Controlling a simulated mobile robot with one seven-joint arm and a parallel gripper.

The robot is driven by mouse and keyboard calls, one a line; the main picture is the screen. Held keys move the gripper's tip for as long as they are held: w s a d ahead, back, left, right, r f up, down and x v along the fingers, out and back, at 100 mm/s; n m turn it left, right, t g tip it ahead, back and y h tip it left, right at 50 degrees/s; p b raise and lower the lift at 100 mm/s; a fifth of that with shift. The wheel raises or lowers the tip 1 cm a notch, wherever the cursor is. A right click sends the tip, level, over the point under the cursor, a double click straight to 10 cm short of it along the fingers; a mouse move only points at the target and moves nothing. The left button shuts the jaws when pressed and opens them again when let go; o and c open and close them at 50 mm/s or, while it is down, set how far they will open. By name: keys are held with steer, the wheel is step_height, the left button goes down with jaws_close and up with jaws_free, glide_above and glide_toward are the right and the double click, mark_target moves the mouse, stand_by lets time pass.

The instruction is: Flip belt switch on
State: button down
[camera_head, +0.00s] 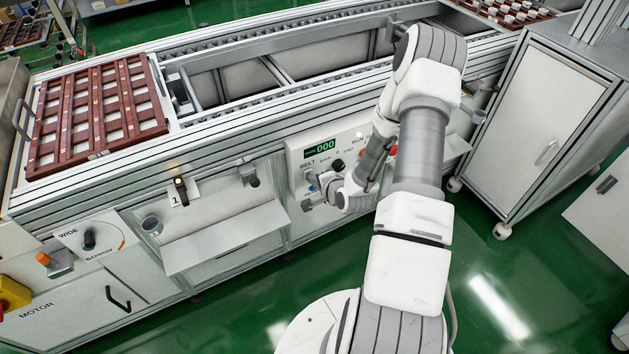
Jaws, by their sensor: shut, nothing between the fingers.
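The control panel (293,150) is a pale box on the conveyor's front, with a green "000" display (320,148) and the printed word BELT. The belt switch is under or beside that label. A small lever and a blue spot (313,188) show there, but my gripper and wrist partly cover this area and I cannot tell the switch's position. My gripper (307,205) is shut and empty, at the lower left of the panel, close to the blue spot. I cannot tell whether it touches anything.
A black knob (338,165) and a red button (393,151) sit on the panel near my arm. A sloped metal shelf (225,240) juts out at left. A brown tray (97,112) lies on the conveyor. A white cabinet (545,125) stands at right. Green floor is clear in front.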

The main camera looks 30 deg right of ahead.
steer(key=shift+w+r, duration=0.1)
steer(key=shift+w, duration=0.05)
steer(key=shift+w+r+p, duration=0.15)
steer(key=shift+r+p, duration=0.4)
steer(key=shift+r, duration=0.25)
